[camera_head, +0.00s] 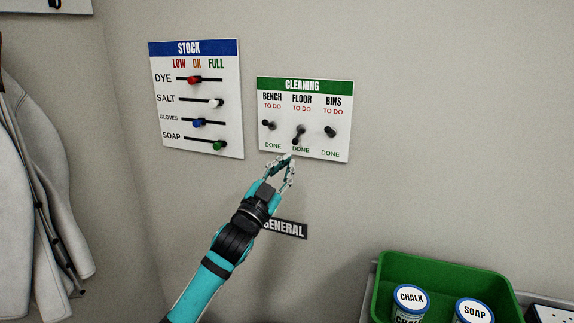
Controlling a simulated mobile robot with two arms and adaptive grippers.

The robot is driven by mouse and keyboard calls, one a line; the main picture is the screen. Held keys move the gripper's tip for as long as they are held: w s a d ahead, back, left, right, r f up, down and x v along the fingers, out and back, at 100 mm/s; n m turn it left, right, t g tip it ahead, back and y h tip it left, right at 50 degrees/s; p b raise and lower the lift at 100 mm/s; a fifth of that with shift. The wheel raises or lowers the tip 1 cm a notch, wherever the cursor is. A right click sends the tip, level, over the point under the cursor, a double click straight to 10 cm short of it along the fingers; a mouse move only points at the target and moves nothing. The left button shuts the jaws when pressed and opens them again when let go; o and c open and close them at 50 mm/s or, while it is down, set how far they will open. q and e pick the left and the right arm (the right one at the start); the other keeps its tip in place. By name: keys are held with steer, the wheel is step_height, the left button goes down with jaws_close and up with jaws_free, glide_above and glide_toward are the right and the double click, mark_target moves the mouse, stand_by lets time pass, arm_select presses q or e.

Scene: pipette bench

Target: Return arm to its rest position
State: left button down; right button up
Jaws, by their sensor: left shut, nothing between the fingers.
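My left arm comes in from the bottom, teal and black, and reaches up toward the wall. The board has three black levers. The bench lever (268,125) and the bins lever (330,132) sit in the upper to middle part. Whether the fingertips touch the board cannot be told. My right gripper is not in view.
A stock board (196,129) with colored sliders hangs left of the cleaning board. A GENERAL sign (291,229) is partly behind my arm. A green crate (436,267) with chalk and soap tins stands at lower right. A pale coat (35,190) hangs at far left.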

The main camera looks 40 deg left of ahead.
arm_select(q)
steer(key=shift+r, duration=0.1)
step_height(320, 180, down, 26)
steer(key=w+f+n+g, duration=0.1)
steer(key=w+n+g, duration=0.15)
steer(key=g, duration=0.35)
steer(key=s+d+f+g, duration=0.15)
steer(key=s+f, duration=0.25)
steer(key=f, duration=0.8)
steer(key=s+d+f+g, duration=0.1)
steer(key=s+f+g, duration=0.25)
steer(key=f, duration=0.75)
steer(key=s+d+f+g, duration=0.3)
steer(key=s+f, duration=0.8)
steer(key=s+d+f+g, duration=0.3)
steer(key=s+d+f, duration=0.1)
steer(key=s+f, duration=0.8)
steer(key=s+d+f+g, duration=0.2)
steer(key=s+d+f, duration=0.1)
steer(key=s, duration=0.9)
steer(key=s+d+f+g+h, duration=0.1)
steer(key=s+d+f, duration=0.3)
steer(key=s, duration=0.8)
steer(key=shift+s+f+g+h, duration=0.3)
steer(key=shift+f+g, duration=0.3)
steer(key=shift+g, duration=0.3)
